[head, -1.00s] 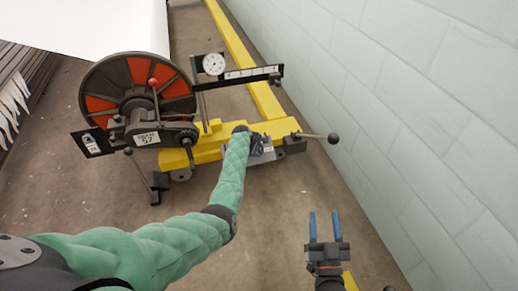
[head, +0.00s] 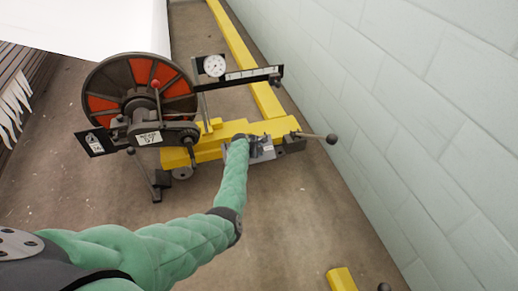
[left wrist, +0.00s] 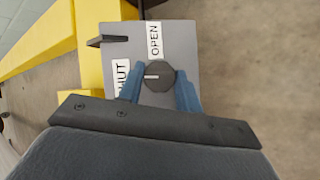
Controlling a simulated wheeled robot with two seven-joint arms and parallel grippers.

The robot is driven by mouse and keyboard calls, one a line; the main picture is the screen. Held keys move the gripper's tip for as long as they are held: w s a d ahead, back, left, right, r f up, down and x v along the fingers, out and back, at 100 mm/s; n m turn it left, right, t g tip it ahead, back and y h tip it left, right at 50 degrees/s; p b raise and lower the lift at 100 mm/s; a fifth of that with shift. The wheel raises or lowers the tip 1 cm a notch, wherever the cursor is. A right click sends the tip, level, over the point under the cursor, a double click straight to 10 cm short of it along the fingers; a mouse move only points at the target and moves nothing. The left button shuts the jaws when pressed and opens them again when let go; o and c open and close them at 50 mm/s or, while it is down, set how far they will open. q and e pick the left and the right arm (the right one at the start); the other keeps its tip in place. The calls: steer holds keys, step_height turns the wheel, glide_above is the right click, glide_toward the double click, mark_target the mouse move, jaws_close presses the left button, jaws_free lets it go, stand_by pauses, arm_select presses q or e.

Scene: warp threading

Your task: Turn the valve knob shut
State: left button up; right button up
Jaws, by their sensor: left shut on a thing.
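The valve knob (left wrist: 158,83) is a dark round knob with a white pointer line. It sits on a grey panel (left wrist: 185,35) with an OPEN label (left wrist: 154,40) and a partly covered SHUT label (left wrist: 122,72). The pointer line lies on the knob's left half, towards the SHUT label. My left gripper (left wrist: 160,90) has its blue fingers on both sides of the knob and is shut on it. In the head view my left gripper (head: 252,144) is at the panel, mostly hidden by my arm. My right gripper is out of view.
A yellow frame (head: 265,128) carries the panel. A lever with a dark ball (head: 331,139) sticks out to the right. A reel with red panels (head: 140,95), a dial gauge (head: 214,66) and a scale bar (head: 240,76) stand behind. A pale block wall (head: 420,110) bounds the right side.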

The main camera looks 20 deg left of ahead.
arm_select(q)
steer(key=shift+s+n, duration=0.1)
steer(key=shift+n, duration=0.2)
steer(key=shift+f+t+p, duration=0.1)
steer(key=shift+t+p, duration=0.2)
stand_by(0.3)
steer(key=o, duration=1)
steer(key=shift+a, duration=0.1)
